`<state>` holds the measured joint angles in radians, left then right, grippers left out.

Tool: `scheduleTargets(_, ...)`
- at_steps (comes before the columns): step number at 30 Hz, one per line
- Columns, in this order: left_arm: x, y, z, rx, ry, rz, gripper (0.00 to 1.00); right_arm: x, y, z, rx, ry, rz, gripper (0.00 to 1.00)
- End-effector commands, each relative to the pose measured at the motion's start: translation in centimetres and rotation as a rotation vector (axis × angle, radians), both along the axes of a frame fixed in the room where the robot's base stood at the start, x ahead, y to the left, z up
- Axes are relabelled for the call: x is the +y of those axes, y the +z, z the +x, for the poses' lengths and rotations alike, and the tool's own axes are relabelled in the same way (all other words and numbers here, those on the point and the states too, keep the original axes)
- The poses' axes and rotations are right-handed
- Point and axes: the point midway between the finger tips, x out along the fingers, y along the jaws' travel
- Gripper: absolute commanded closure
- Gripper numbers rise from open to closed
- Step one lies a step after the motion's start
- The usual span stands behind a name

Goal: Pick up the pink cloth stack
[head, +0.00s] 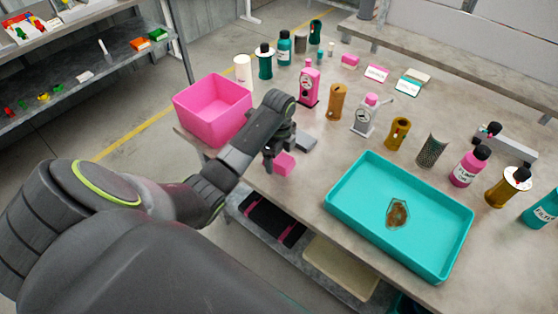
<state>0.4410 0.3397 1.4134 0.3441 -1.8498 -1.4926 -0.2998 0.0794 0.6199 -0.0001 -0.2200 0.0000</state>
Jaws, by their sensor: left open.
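A small pink block-like stack (286,166), which looks like the pink cloth stack, lies on the table near its front edge. My left gripper (275,160) points down right at it, with its fingers open. The gripper hides part of the stack, and I cannot tell whether the fingers touch it. My right gripper is not in view.
A pink bin (212,112) stands left of my gripper, and a grey flat item (307,144) lies just right of it. A teal tray (342,206) with a brown piece (398,213) is at the front right. Several bottles and pumps stand behind.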

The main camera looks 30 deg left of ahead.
Motion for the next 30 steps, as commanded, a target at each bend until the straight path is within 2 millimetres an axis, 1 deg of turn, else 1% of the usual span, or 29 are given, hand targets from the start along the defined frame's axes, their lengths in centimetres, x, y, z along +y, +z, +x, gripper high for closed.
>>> scheduleTargets(1, 0.0, 0.0, 0.0, 0.000, 0.000, 0.000, 0.24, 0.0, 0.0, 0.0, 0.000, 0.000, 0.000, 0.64)
scheduleTargets(2, 0.0, 0.0, 0.0, 0.000, 0.000, 0.000, 0.28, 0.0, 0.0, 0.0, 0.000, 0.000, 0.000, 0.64)
scheduleTargets(11, 0.0, 0.0, 0.0, 0.000, 0.000, 0.000, 0.67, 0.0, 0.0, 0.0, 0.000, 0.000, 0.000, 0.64)
scheduleTargets(17, 0.0, 0.1, 0.0, -0.001, 0.000, 0.000, 0.68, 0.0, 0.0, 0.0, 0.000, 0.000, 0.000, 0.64)
scheduleTargets(20, 0.0, 0.5, 0.1, -0.002, 0.000, 0.001, 0.68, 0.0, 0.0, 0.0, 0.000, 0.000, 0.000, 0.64)
scheduleTargets(23, 0.1, 1.8, 0.2, -0.005, -0.001, 0.001, 0.68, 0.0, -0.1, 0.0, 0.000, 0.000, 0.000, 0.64)
scheduleTargets(26, 0.1, 3.8, 0.2, -0.006, -0.001, 0.002, 0.68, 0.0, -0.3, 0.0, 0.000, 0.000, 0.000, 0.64)
scheduleTargets(28, 0.1, 5.6, 0.2, -0.008, -0.001, 0.002, 0.68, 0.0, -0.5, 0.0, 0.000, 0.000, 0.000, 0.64)
scheduleTargets(29, 0.0, 6.5, 0.1, -0.003, 0.000, 0.001, 0.68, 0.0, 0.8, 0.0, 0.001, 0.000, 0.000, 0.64)
scheduleTargets(30, 0.0, 7.2, 0.1, -0.002, 0.001, 0.000, 0.68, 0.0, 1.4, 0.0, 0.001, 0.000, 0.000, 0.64)
